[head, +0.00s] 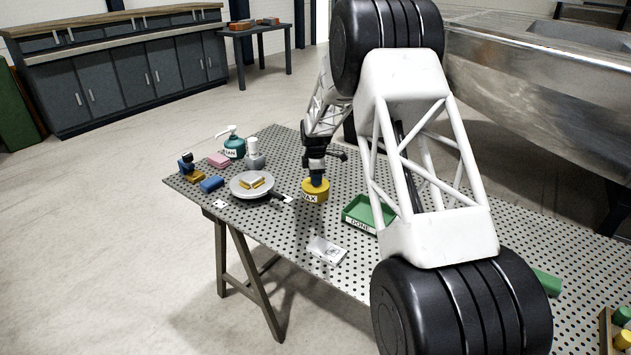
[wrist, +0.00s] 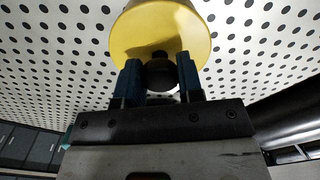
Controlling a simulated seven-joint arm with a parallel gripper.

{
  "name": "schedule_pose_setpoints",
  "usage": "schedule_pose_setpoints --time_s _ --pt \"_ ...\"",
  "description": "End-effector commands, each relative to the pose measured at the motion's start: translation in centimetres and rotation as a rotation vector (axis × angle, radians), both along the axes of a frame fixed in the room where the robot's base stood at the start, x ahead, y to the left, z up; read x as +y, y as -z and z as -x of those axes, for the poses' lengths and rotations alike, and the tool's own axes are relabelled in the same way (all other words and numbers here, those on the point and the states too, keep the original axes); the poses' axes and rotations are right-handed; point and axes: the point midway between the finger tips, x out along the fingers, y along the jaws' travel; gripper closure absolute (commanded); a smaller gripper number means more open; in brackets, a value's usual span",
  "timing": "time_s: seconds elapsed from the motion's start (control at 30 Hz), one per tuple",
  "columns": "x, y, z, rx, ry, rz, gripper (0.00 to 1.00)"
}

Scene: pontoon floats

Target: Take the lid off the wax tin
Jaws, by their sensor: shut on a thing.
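The yellow wax tin (head: 312,196), with a white label reading WAX, stands upright on the perforated table near its middle. My gripper (head: 317,180) is directly above it, pointing down. In the wrist view, the blue fingers of my gripper (wrist: 161,78) are shut on a dark round knob (wrist: 159,75) at the centre of the yellow lid (wrist: 160,35). In the head view the knob is hidden by the fingers. I cannot tell whether the lid is seated on the tin or lifted slightly.
A green tray (head: 361,222) labelled DONE is right of the tin, partly behind my arm. A grey round pan (head: 241,190) with yellow pieces lies to the left. A teal pump bottle (head: 233,146) stands farther back. A white card (head: 326,251) lies in front.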

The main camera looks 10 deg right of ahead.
Motion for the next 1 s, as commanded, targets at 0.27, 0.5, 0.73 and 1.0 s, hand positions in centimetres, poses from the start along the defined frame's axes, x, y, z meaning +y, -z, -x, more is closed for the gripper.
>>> schedule_pose_setpoints --time_s 0.27,0.5,0.73,1.0 --pt "0.0 -1.4 0.0 -0.002 0.0 0.0 0.89" --pt "0.0 -3.7 0.5 0.0 0.0 0.0 0.89" --pt "-0.1 -3.9 3.6 0.001 0.0 0.0 0.89" --pt "-0.2 -4.3 7.8 0.001 0.0 0.0 0.89"
